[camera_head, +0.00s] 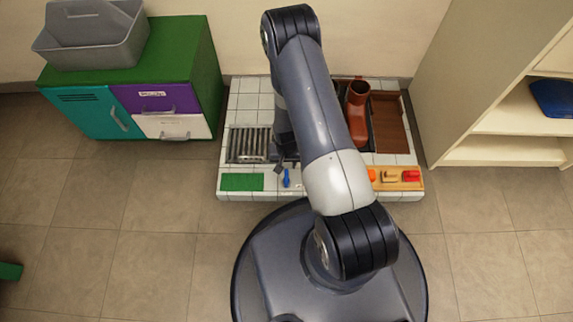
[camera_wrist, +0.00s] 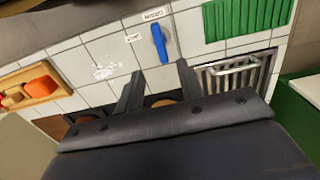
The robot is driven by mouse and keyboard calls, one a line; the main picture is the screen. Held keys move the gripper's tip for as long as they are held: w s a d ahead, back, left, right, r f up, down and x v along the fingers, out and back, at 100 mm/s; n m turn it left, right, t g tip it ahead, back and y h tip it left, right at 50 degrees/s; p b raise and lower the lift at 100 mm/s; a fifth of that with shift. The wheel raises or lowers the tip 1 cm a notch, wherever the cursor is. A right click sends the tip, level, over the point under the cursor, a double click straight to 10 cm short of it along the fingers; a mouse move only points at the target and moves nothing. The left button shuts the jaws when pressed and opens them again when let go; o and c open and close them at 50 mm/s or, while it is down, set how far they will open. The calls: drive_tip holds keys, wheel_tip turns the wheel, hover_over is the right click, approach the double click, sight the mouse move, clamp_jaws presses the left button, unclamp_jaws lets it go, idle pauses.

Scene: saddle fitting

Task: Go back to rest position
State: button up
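My gripper (camera_head: 287,166) hangs over the front part of the white tiled bench, left of its middle, under my arm. In the wrist view its two dark fingers (camera_wrist: 160,70) stand apart with nothing held between them. A small blue object (camera_head: 286,178) lies on the tiles just in front of the fingers; it also shows in the wrist view (camera_wrist: 159,43), beyond the fingertips and not touching them. A reddish-brown pipe piece (camera_head: 357,110) stands on the right of the bench, partly behind my arm.
The bench also holds a metal grate (camera_head: 248,145), a green mat (camera_head: 242,182) and a wooden tray (camera_head: 402,184) with orange and red pieces. A green cabinet (camera_head: 208,75) with a grey caddy (camera_head: 90,45) stands left. Shelves (camera_head: 500,121) stand right.

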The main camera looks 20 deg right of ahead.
sight(287, 177)
wheel_tip(287, 177, down, 11)
drive_tip(key=b, duration=0.4)
drive_tip(key=shift+f, duration=0.2)
drive_tip(key=shift+r, duration=0.3)
drive_tip(key=shift+m, duration=0.4)
